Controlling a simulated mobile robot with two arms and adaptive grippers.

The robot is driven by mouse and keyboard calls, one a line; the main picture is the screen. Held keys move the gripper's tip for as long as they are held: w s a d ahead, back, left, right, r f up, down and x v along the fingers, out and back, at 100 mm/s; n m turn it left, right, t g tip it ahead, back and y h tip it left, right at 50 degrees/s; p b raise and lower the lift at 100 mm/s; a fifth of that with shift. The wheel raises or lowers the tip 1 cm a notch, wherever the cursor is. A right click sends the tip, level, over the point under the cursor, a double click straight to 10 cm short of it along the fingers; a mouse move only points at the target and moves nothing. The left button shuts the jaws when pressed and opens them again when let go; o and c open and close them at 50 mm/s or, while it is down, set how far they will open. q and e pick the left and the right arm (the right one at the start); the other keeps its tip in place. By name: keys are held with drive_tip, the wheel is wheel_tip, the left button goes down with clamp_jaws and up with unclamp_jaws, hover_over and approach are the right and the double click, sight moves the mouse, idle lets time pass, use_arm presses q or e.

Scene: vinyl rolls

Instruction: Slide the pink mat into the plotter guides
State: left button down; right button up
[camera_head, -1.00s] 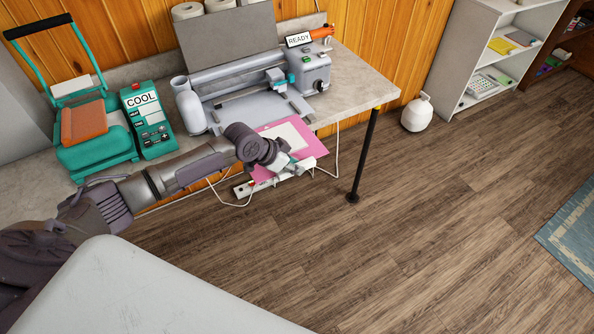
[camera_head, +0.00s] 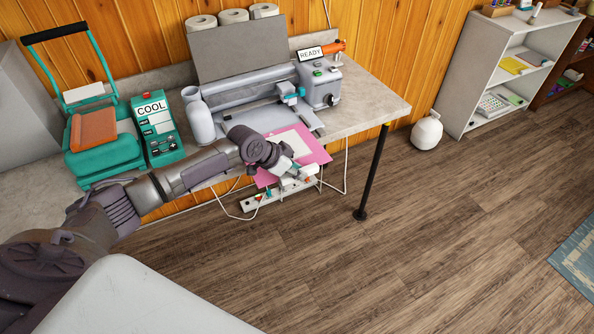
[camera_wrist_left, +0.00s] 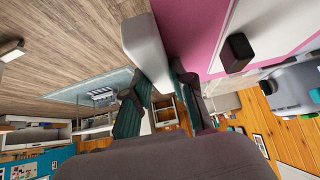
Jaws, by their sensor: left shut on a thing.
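The pink mat (camera_head: 318,151) has a pale sheet on it. It lies flat at the front edge of the counter, before the grey plotter (camera_head: 250,95), and part of it hangs past the edge. In the left wrist view the mat (camera_wrist_left: 200,32) fills the upper right beside my left gripper's fingers (camera_wrist_left: 165,95). The wrist and gripper hide part of the mat in the head view. Whether the mat touches the plotter guides is not clear. My right gripper is not in view.
A teal heat press (camera_head: 98,140) and a teal box reading COOL (camera_head: 158,130) are further left.

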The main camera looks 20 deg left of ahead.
use_arm(q)
drive_tip(key=shift+w+a+b, duration=0.85)
drive_tip(key=shift+a+b, duration=0.2)
drive_tip(key=shift+a, duration=0.05)
drive_tip(key=shift+w+a+b, duration=0.9)
drive_tip(key=shift+a+b, duration=0.15)
drive_tip(key=shift+w+a+b, duration=0.85)
drive_tip(key=shift+a+b, duration=0.2)
drive_tip(key=shift+a, duration=0.05)
drive_tip(key=shift+w+a+r, duration=0.1)
drive_tip(key=shift+w+a, duration=0.15)
drive_tip(key=shift+a, duration=0.1)
drive_tip(key=shift+b, duration=0.3)
drive_tip(key=shift+w+a+b, duration=0.6)
drive_tip(key=shift+a+b, duration=0.2)
drive_tip(key=shift+b, duration=0.05)
drive_tip(key=shift+w+a+b, duration=0.3)
drive_tip(key=shift+a+b, duration=0.05)
drive_tip(key=shift+a, duration=0.05)
drive_tip(key=shift+f, duration=0.2)
drive_tip(key=c, duration=0.9)
unclamp_jaws()
